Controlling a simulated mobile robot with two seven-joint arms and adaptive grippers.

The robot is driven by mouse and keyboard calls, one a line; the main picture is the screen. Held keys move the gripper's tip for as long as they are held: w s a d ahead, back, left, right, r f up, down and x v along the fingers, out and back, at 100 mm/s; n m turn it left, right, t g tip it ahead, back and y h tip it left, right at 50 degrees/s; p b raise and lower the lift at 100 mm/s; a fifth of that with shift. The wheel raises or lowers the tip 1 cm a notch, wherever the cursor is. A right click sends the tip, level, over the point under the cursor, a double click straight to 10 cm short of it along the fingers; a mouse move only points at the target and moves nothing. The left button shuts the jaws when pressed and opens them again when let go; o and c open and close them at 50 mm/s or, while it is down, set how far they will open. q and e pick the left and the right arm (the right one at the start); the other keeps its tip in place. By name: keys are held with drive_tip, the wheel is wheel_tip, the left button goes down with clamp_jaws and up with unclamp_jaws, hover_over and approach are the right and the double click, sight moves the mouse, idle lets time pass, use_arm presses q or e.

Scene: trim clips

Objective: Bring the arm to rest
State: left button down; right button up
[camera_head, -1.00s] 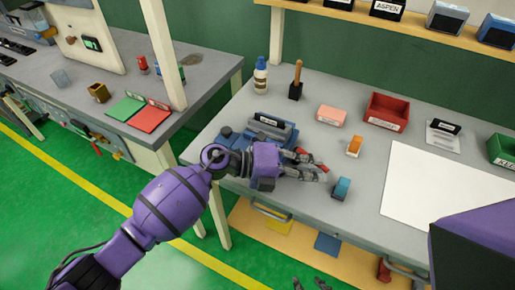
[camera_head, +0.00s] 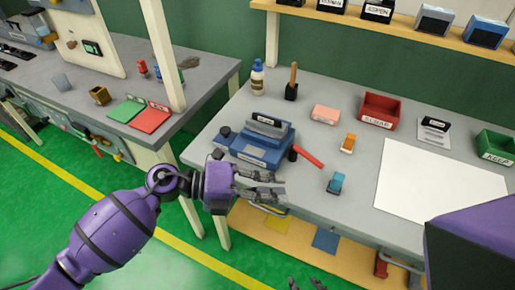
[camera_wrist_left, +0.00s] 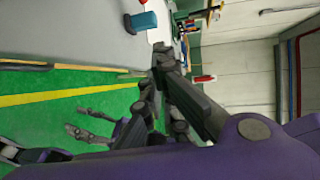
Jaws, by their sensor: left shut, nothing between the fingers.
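My left gripper (camera_head: 283,188) is shut and empty at the front edge of the grey workbench (camera_head: 315,205), in front of the blue device. In the left wrist view its dark fingers (camera_wrist_left: 160,75) are close together with nothing between them. My right gripper (camera_head: 306,284) shows only its fingertips at the bottom edge of the head view. It also shows in the left wrist view (camera_wrist_left: 85,122), with its fingers apart and nothing between them.
The blue device (camera_head: 262,150) with a red lever (camera_head: 308,157) stands just behind the left gripper. A blue clip (camera_head: 337,183) and an orange clip (camera_head: 348,143) lie to its right. A white sheet (camera_head: 440,185) lies farther right. Green floor is open at left.

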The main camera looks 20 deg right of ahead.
use_arm(q)
drive_tip(key=shift+s+a+r, duration=0.1)
drive_tip(key=shift+s+a, duration=0.2)
drive_tip(key=shift+a, duration=0.1)
use_arm(e)
drive_tip(key=shift+s+d, duration=0.1)
drive_tip(key=shift+s, duration=0.15)
drive_tip(key=shift+s+d, duration=0.1)
